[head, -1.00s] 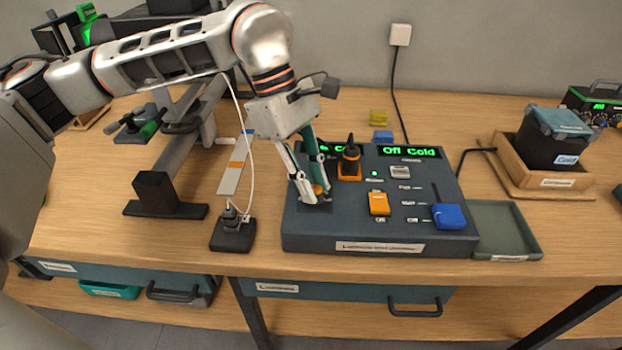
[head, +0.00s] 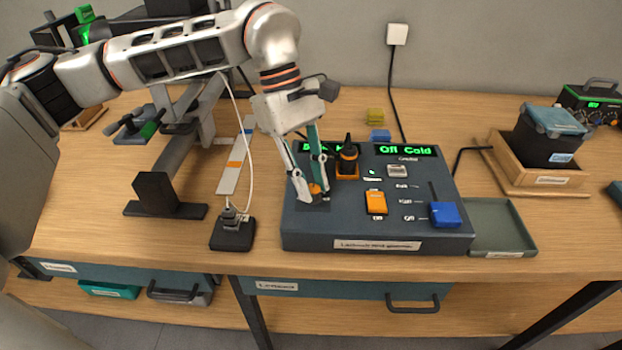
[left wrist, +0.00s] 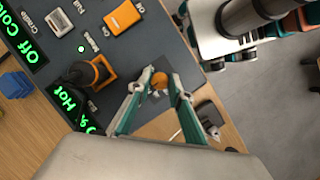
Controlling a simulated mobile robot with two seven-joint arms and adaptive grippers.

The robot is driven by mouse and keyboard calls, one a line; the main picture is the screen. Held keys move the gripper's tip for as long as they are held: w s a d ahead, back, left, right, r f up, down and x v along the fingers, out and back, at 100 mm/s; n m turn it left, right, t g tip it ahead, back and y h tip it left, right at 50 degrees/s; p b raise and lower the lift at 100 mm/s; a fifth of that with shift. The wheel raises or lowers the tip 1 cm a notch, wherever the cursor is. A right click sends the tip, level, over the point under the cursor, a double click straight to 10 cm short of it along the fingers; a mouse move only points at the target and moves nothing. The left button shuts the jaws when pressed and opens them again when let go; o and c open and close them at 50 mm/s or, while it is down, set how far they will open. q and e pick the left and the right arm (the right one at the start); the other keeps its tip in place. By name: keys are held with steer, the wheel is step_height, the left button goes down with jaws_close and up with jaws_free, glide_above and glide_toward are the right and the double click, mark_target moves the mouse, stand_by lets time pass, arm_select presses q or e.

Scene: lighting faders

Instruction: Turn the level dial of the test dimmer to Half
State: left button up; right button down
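The control box (head: 300,240) is a dark sloped panel on the bench. A small orange knob (left wrist: 159,81) at its left end seems to be the level dial; in the head view it is mostly hidden by fingers. My left gripper (head: 313,193) points down over it, one finger on each side. In the left wrist view the fingertips (left wrist: 161,74) close in against the knob, shut on it. The dial's mark and scale cannot be read. The left green display (left wrist: 75,108) reads a percentage and "Hot"; its number is partly cut off. My right gripper is in neither view.
Right of the dial stand a black knob on an orange base (head: 347,160), an orange switch (head: 376,203) and a blue slider cap (head: 445,214). A black socket block (head: 232,235) with a cable stands left of the box. An empty tray (head: 515,240) adjoins its right side.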

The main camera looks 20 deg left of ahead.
arm_select(q)
steer(key=shift+o, duration=1.3)
steer(key=shift+r, duration=0.1)
steer(key=v, duration=1.2)
